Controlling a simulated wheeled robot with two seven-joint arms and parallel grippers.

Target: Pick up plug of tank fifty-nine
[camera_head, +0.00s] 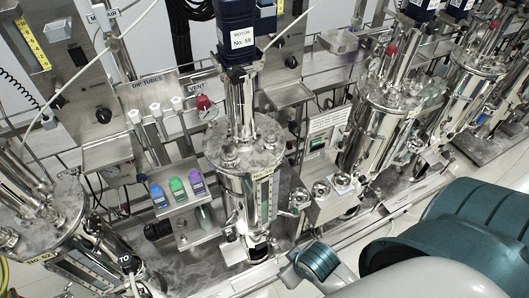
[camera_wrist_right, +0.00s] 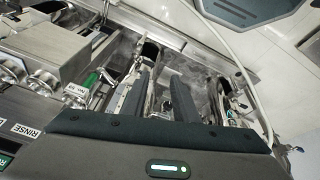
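Tank fifty-nine (camera_head: 238,180) is the steel vessel in the middle of the head view, under the blue motor (camera_head: 236,25) labelled "No. 59". I cannot tell for sure which part is its plug. A dark round part (camera_wrist_right: 150,52) shows beyond the fingertips in the right wrist view, next to steel fittings. My right gripper (camera_wrist_right: 165,80) is open, with its two dark fingers apart and a steel surface visible between them. Nothing is clearly held. In the head view my right arm reaches in from the lower right, low beside the tank. My left gripper is not in view.
A shelf with blue, green and purple bottles (camera_head: 176,187) is left of the tank. Steel cups (camera_head: 320,190) sit on a box to its right; steel cups (camera_wrist_right: 45,82) and a green-tagged part (camera_wrist_right: 90,79) are left of my fingers. More tanks (camera_head: 375,125) crowd the right.

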